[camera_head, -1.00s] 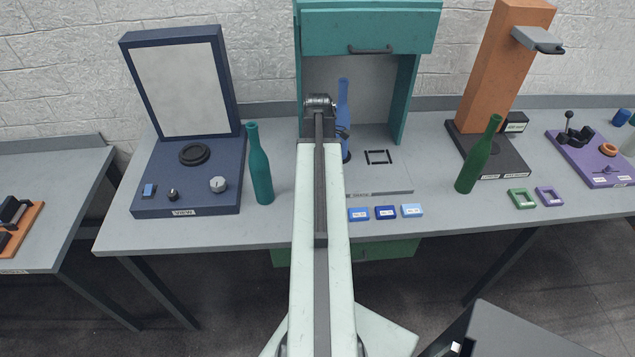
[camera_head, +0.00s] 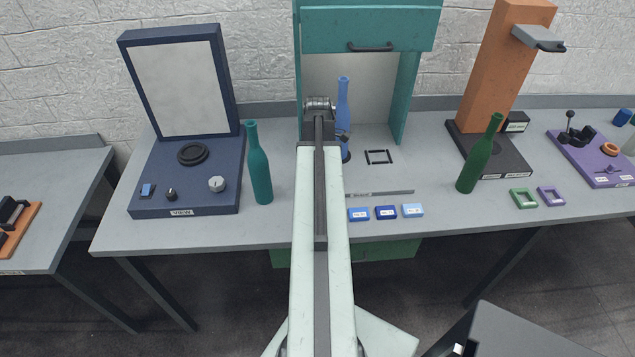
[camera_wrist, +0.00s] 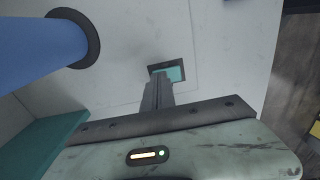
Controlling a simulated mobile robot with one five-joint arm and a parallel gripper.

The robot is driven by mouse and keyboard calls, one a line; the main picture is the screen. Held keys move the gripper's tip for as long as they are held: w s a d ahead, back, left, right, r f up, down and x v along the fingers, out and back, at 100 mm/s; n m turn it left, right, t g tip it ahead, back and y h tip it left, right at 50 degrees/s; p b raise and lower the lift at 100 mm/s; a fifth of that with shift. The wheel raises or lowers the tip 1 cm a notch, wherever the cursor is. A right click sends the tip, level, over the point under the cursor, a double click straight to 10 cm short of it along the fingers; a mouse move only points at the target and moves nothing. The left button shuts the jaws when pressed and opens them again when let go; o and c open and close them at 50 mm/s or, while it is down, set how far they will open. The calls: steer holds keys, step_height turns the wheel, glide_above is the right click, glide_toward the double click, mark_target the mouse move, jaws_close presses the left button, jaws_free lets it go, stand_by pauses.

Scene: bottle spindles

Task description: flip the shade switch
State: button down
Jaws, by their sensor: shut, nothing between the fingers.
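A small switch with a teal rocker in a dark frame (camera_wrist: 170,72) is set in the pale base of the teal booth (camera_head: 370,32). My gripper (camera_wrist: 161,80) is shut and empty, with its tips at the near edge of the switch. They overlap it in the wrist view, and I cannot tell if they touch. In the head view my arm hides the gripper and the switch. The booth's drawer-like teal front with a dark handle is above its open interior, which looks brightly lit. I cannot read a label on the switch.
A blue bottle (camera_head: 343,100) stands on a dark ring in the booth; it shows large in the wrist view (camera_wrist: 35,48). A teal bottle (camera_head: 259,165) stands left of my arm, a green bottle (camera_head: 479,155) to the right. Blue tags (camera_head: 386,212) lie in front.

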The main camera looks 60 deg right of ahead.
step_height(320, 180, up, 7)
steer(key=p, duration=0.7)
stand_by(0.3)
